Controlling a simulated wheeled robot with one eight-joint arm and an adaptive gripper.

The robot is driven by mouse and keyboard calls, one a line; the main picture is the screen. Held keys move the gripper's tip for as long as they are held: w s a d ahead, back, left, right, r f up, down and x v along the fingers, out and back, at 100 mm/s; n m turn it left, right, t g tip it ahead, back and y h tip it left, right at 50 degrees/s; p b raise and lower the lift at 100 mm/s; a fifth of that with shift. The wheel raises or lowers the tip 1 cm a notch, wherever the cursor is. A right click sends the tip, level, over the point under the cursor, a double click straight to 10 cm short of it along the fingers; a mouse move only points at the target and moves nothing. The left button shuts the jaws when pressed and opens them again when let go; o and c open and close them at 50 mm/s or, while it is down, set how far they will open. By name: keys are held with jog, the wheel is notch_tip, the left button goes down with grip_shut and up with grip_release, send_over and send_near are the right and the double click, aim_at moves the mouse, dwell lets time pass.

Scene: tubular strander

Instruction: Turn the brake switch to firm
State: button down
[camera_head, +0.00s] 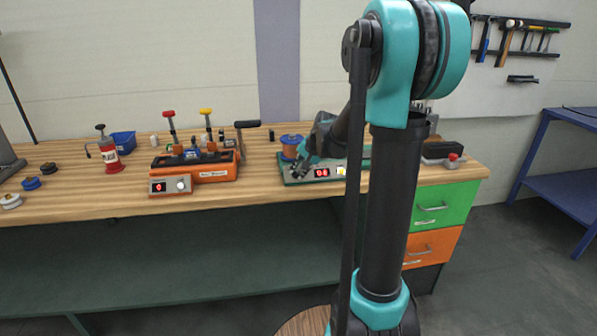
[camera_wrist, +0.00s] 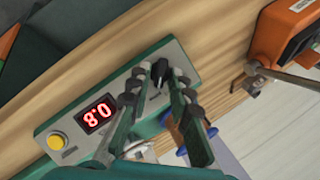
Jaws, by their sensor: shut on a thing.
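The brake switch is a small black knob (camera_wrist: 159,76) on the grey front panel (camera_wrist: 66,114) of a green machine (camera_head: 290,174). In the wrist view my gripper (camera_wrist: 161,82) has its two fingers on either side of the knob, shut on it. The fingertips partly cover the knob, and its marks cannot be read. The panel also carries a red digit display (camera_wrist: 97,114) and a yellow button (camera_wrist: 56,141). In the head view my gripper (camera_head: 301,168) is at the left end of that panel, and the knob is hidden behind it.
A blue-flanged spool (camera_head: 291,140) stands behind the panel, close to my gripper. An orange machine (camera_head: 212,172) with upright levers and a crank stands to the left on the wooden bench (camera_head: 110,202). Clear bench lies between the two machines.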

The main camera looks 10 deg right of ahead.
jog(key=shift+s, duration=0.1)
dwell(0.3)
jog(key=c, duration=1.6)
grip_release()
jog(key=shift+f, duration=0.1)
jog(key=v, duration=1.2)
jog(key=s+f+n+h, duration=0.1)
jog(key=s+f+n, duration=0.1)
jog(key=s+f, duration=0.4)
jog(key=s+f+n+g+h, duration=0.1)
jog(key=s+f+n, duration=0.2)
jog(key=s+f, duration=0.4)
jog(key=s+f+n+h, duration=0.1)
jog(key=s+f+n, duration=0.1)
jog(key=s+f, duration=0.4)
jog(key=shift+s+f+n, duration=0.1)
jog(key=shift+s+n, duration=0.1)
jog(key=shift+s, duration=1.2)
jog(key=shift+s+f+n, duration=0.1)
jog(key=shift+s+n, duration=0.1)
jog(key=shift+s, duration=1.15)
